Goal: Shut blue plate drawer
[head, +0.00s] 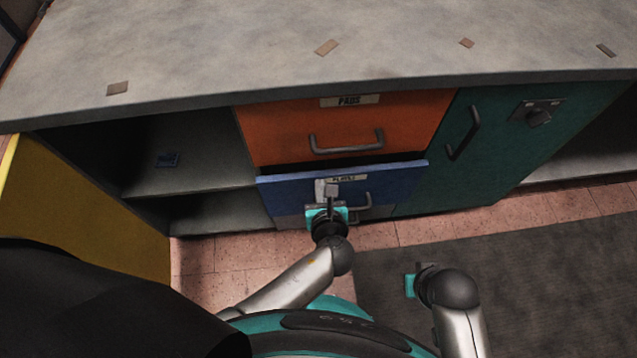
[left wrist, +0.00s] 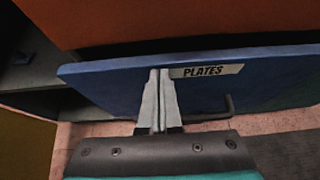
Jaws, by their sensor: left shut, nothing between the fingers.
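The blue plate drawer (head: 285,192) sits below the orange drawer and stands out a little, with a dark gap above its front. Its label reads PLATES (left wrist: 203,71) in the left wrist view, and its grey handle (left wrist: 217,112) is partly hidden by my gripper. My left gripper (head: 331,190) is shut and empty, in front of the blue front beside the label. In the left wrist view its closed fingertips (left wrist: 157,76) overlap the upper part of the blue front; I cannot tell whether they touch. My right gripper (head: 414,285) is low over the dark mat; its fingers are not clear.
The orange drawer (head: 283,126) labelled PADS is above and looks shut. A teal door (head: 483,165) with handle and knob is at right. Open shelves (head: 200,178) and a yellow panel (head: 75,220) are at left. The grey worktop (head: 230,55) overhangs.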

